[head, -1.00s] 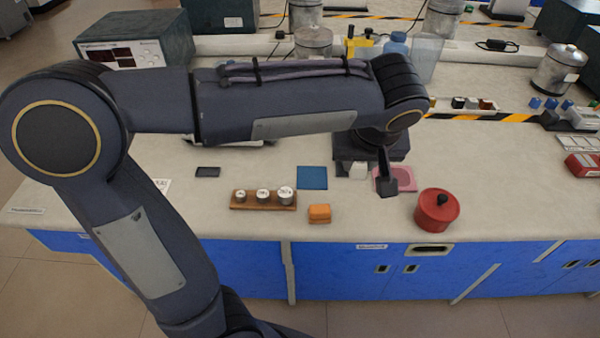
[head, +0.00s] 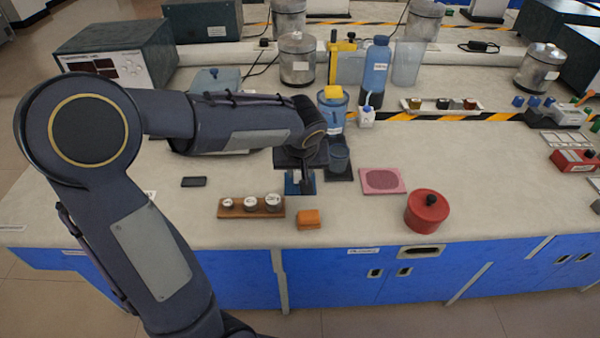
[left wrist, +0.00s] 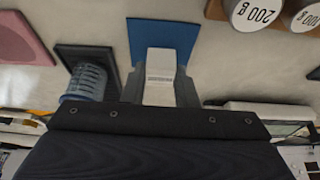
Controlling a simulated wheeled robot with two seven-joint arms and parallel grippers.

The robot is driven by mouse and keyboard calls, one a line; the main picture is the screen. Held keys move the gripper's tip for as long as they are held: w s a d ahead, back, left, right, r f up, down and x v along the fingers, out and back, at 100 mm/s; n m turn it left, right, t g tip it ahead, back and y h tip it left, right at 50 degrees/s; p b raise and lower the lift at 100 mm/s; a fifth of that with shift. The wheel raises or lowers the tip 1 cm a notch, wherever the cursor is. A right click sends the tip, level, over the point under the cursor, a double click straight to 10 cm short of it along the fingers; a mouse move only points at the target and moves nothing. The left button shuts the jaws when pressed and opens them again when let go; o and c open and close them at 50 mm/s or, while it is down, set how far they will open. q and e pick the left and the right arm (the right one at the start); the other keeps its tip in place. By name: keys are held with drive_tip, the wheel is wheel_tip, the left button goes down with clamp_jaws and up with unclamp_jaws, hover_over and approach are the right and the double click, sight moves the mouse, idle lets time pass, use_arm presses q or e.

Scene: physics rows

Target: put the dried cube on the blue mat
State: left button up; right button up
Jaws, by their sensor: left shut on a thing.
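The white cube (left wrist: 160,65) is between the fingers of my left gripper (left wrist: 160,88), which is shut on it in the left wrist view. In the head view my left gripper (head: 303,183) is at the blue mat, and the cube is mostly hidden there. The blue mat (head: 292,188) is largely covered by the gripper; it also shows beyond the cube in the left wrist view (left wrist: 178,33). The cube appears over the mat's near part in that view. I cannot tell whether it touches the mat. My right gripper is not in view.
A blue-grey cup (head: 339,157) stands on a dark mat just right of the gripper. A pink mat (head: 398,187), red pot (head: 427,211), orange block (head: 309,220) and wooden weight holder (head: 236,211) are nearby. The front right counter is clear.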

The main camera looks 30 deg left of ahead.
use_arm(q)
drive_tip(key=shift+f, duration=0.45)
drive_tip(key=shift+f, duration=0.15)
drive_tip(key=o, duration=0.9)
